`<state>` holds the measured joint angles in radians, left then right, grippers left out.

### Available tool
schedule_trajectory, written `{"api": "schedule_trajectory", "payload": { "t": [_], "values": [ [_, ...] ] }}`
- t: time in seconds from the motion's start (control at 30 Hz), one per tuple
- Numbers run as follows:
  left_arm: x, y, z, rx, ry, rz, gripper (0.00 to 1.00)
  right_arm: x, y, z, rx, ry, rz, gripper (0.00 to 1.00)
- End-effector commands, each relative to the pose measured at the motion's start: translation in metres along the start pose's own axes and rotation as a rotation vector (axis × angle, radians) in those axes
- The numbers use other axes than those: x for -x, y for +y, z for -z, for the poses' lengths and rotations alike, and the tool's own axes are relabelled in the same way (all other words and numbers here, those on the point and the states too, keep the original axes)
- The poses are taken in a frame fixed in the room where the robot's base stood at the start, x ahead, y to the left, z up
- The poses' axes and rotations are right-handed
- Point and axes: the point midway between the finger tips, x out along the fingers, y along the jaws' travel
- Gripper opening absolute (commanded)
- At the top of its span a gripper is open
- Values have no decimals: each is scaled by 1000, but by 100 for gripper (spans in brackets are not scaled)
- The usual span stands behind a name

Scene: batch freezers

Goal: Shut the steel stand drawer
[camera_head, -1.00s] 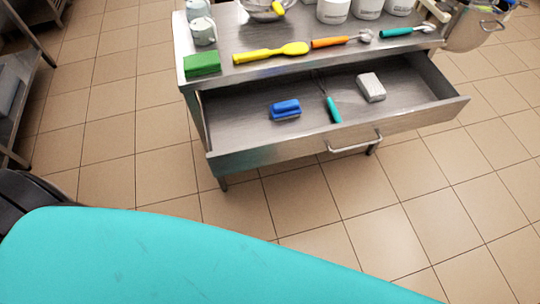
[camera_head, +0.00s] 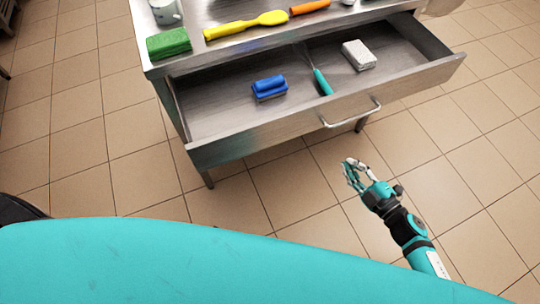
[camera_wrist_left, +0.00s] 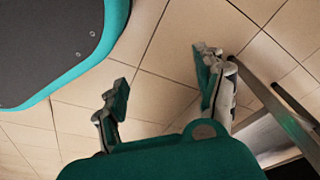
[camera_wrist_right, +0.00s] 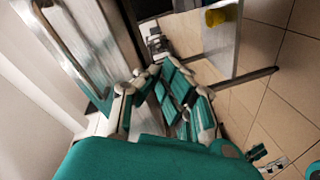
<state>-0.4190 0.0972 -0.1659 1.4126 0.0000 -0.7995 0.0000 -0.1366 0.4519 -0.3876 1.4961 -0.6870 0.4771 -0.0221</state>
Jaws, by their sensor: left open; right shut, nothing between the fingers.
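The steel stand drawer (camera_head: 230,147) is pulled well out of the steel stand (camera_head: 152,62), with a bar handle (camera_head: 352,115) on its front. My right gripper (camera_head: 352,172) is shut and empty, in front of the drawer and below the handle in the head view, apart from it. In the right wrist view, its closed fingers (camera_wrist_right: 168,97) are beside a metal bar handle (camera_wrist_right: 75,72) at the left. My left gripper (camera_wrist_left: 160,78) is open and empty in the left wrist view, above the floor, and is out of the head view.
The drawer holds a blue brush (camera_head: 269,88), a teal-handled tool (camera_head: 322,82) and a whitish block (camera_head: 359,55). A green sponge (camera_head: 168,43), a yellow utensil (camera_head: 246,25) and a mug (camera_head: 165,11) are on the stand top. Tiled floor before the drawer is clear.

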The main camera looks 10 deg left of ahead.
Motion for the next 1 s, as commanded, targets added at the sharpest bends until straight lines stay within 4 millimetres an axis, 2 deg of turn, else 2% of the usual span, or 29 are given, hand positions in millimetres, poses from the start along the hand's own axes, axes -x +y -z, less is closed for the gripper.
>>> {"api": "schedule_trajectory", "payload": {
  "t": [0.03, 0.1, 0.2, 0.3, 0.43, 0.57, 0.9, 1.0],
  "values": [
    [-2, -1, 11, 2, 16, 2, 71, -6, 6, 33, 128, 147, 9, 0],
    [11, -2, 25, 5, 26, 3, 71, -5, 15, 82, 282, 326, 28, 0],
    [28, -3, 38, 7, 37, 5, 71, 7, 16, 133, 449, 515, 56, 0],
    [40, -3, 45, 9, 43, 5, 71, 19, 13, 162, 550, 627, 79, 0],
    [47, -4, 48, 9, 44, 6, 71, 22, 11, 177, 597, 679, 91, 0],
    [46, -4, 47, 9, 42, 6, 71, 11, 9, 187, 597, 680, 88, 0],
    [36, -3, 43, 8, 38, 5, 71, -45, -9, 227, 593, 678, 85, 0],
    [34, -3, 41, 8, 36, 5, 71, -61, -12, 233, 596, 675, 85, 0]
  ]
}}
